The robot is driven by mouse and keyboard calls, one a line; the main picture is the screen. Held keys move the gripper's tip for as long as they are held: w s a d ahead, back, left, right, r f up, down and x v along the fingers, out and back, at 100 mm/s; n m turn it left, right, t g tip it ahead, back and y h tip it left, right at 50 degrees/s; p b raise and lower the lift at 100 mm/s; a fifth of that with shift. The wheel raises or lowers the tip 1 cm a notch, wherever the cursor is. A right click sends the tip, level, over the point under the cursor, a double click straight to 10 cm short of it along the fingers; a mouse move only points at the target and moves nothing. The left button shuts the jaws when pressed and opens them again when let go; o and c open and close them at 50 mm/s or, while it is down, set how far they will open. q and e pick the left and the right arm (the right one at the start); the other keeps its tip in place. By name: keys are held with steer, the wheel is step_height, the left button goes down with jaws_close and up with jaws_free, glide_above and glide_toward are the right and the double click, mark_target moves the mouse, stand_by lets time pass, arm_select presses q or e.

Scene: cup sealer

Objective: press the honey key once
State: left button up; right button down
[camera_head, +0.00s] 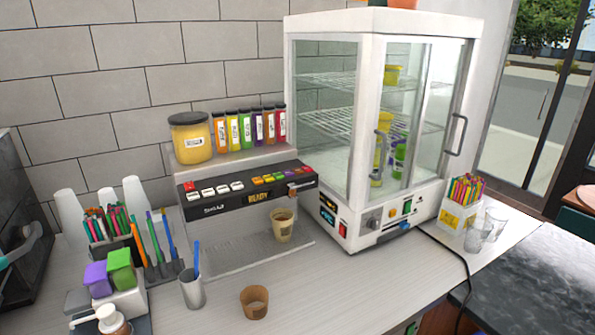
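The dispenser (222,203) stands against the tiled wall, left of the glass cabinet. Its dark sloped key panel (215,205) has a red key (193,196) at the left, a row of white keys (222,188) and a group of small coloured keys (268,178) at the right. The key labels are too small to read, so I cannot tell which is the honey key. A paper cup (282,227) stands upright at the machine's right front. Neither of my grippers is in view.
A yellow jar (190,140) and several coloured bottles (247,131) stand on top of the dispenser. A glass cabinet (365,180) is on the right. A brown cup (254,302), a grey cup (192,288) and a pump bottle (112,321) stand in front. The front middle counter is mostly clear.

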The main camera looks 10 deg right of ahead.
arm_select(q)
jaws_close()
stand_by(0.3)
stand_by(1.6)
